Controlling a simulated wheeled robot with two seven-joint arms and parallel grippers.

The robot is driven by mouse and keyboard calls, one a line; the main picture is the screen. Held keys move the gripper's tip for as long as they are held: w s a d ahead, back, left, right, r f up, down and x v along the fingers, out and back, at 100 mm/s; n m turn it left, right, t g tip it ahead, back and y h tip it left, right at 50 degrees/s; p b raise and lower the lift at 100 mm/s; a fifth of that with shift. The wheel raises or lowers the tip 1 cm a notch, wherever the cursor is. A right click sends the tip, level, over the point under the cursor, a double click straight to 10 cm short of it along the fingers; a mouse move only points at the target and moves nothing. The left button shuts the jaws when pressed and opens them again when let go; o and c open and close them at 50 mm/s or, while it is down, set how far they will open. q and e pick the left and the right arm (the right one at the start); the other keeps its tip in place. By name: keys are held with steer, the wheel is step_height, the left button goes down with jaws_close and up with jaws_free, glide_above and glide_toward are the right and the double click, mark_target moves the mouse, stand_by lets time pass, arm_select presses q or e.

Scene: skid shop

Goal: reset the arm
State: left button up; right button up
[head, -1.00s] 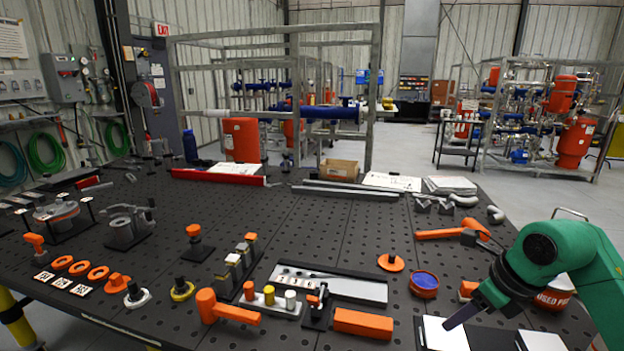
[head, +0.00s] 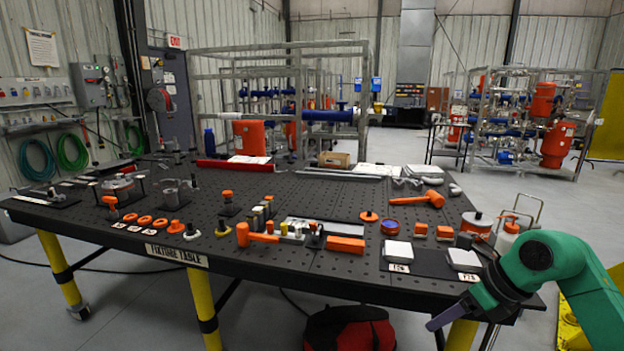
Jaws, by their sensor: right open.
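My right arm, green with a dark wrist, comes in from the lower right. My right gripper (head: 447,316) is open and empty, in front of the table's near right edge and pointing left and down. It looks clear of the table and of the things on it. Only one finger shows plainly. My left gripper is not in view.
The black fixture table (head: 300,264) holds an orange mallet (head: 252,236), an orange block (head: 345,244), white pads (head: 398,251) and several fittings. A red and black bag (head: 348,328) lies on the floor under the near edge. A wheeled cart stands right of the table.

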steer(key=w+a+f+m+t+y, duration=0.5)
steer(key=w+a+f+m+y, duration=0.3)
steer(key=m, duration=0.3)
steer(key=s+d+f+m+t+h, duration=0.2)
steer(key=d+f+m+h, duration=0.25)
steer(key=f+m, duration=0.65)
steer(key=s+d+f+m+t+h, duration=0.15)
steer(key=d+f+m+h, duration=0.35)
steer(key=f, duration=1)
steer(key=s+d+f+m+g+h, duration=0.25)
steer(key=s+f+m+g, duration=0.4)
steer(key=s+f, duration=1)
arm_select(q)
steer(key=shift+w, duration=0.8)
arm_select(e)
steer(key=s+a+f+m+g, duration=0.1)
steer(key=s+f+m+g, duration=0.1)
steer(key=s, duration=0.9)
steer(key=s+a+f+m+g, duration=0.2)
steer(key=s+f+m, duration=0.2)
steer(key=s+f, duration=0.3)
steer(key=s, duration=0.5)
steer(key=shift+g, duration=0.4)
